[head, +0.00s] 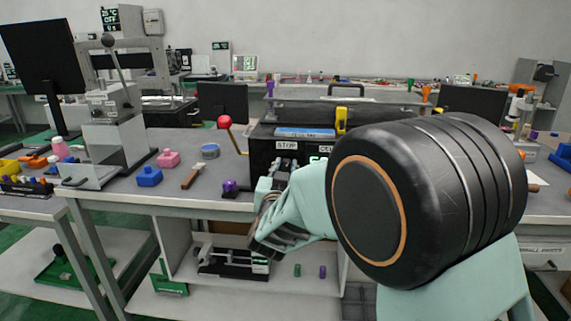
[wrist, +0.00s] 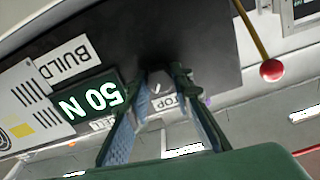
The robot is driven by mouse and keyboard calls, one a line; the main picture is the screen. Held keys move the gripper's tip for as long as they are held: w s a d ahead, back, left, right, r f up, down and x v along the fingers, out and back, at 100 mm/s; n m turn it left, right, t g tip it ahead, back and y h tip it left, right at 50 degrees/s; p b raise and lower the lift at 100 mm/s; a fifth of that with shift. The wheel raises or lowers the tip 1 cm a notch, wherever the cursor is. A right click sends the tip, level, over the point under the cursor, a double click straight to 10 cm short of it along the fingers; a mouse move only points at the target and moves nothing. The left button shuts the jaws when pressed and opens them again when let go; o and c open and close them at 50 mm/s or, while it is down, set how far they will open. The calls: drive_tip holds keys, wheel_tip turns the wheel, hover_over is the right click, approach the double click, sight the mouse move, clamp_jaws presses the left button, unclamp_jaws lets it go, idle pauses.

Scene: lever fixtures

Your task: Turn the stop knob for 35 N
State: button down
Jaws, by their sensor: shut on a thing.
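The black machine box (head: 262,147) stands on the bench in the head view, with a STOP label (head: 287,145) on its front. My gripper (head: 284,168) is at that front, just below the label, and hides the knob in the head view. In the wrist view the stop knob (wrist: 160,88) is a small grey knob above the STOP label (wrist: 166,104), seen upside down. My gripper's fingers (wrist: 162,76) are on both sides of the knob and shut on it. A green display (wrist: 90,103) beside it reads 50 N, upside down.
A lever with a red ball (head: 224,122) stands left of the box; the ball also shows in the wrist view (wrist: 272,71). A purple part (head: 230,186), a brown-handled tool (head: 191,178) and a blue block (head: 149,176) lie on the bench to the left.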

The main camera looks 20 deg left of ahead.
drive_tip(key=shift+n, duration=0.7)
drive_tip(key=c, duration=1.7)
unclamp_jaws()
drive_tip(key=v, duration=1.2)
